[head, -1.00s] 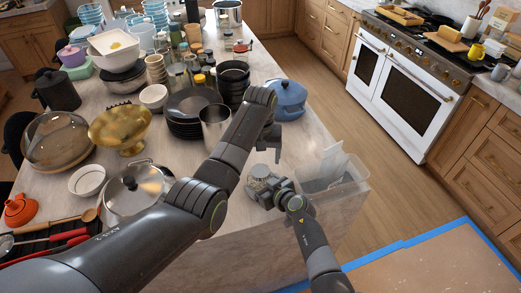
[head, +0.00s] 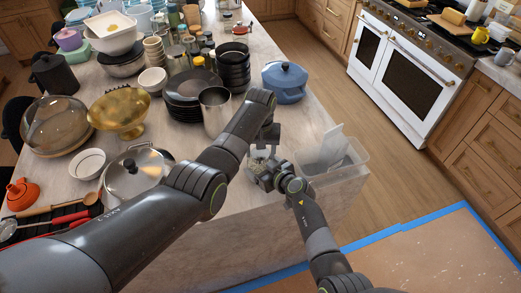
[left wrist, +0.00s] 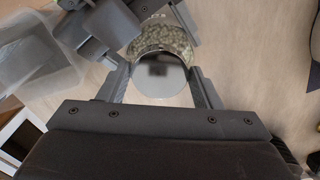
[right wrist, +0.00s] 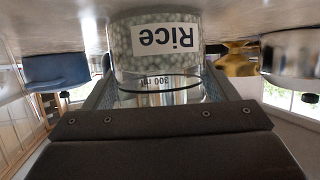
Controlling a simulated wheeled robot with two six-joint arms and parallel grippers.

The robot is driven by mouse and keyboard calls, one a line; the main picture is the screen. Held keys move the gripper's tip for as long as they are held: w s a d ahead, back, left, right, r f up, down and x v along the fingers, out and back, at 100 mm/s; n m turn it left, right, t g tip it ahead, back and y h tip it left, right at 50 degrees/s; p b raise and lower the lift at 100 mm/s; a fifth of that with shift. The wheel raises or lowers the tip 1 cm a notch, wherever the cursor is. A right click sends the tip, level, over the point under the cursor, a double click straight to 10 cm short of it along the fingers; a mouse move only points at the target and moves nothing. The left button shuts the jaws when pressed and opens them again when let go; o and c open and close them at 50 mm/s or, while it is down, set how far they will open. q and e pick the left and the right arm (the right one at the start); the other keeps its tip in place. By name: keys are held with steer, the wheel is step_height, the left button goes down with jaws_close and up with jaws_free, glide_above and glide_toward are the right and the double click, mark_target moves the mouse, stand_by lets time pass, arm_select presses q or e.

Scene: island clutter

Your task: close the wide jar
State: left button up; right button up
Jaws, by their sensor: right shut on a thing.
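The wide jar (head: 258,155) is clear glass with pale grains and stands near the counter's front edge. Its "Rice" label (right wrist: 165,36) appears upside down in the right wrist view. My right gripper (head: 262,171) is shut on the jar's side. My left gripper (head: 267,141) is just above the jar, pointing down. In the left wrist view, its fingers (left wrist: 160,87) are apart on both sides of a smooth grey round surface (left wrist: 160,75) at the jar's top.
A clear bin (head: 345,165) stands right of the jar at the counter edge. A blue lidded pot (head: 285,80) is behind it. A steel pot (head: 214,110), black plates (head: 188,88) and a lidded pan (head: 138,172) crowd the left.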

arm_select(q)
steer(key=c, duration=0.4)
steer(key=o, duration=1.1)
step_height(320, 180, up, 12)
arm_select(e)
steer(key=o, duration=1.8)
steer(key=shift+o, duration=0.2)
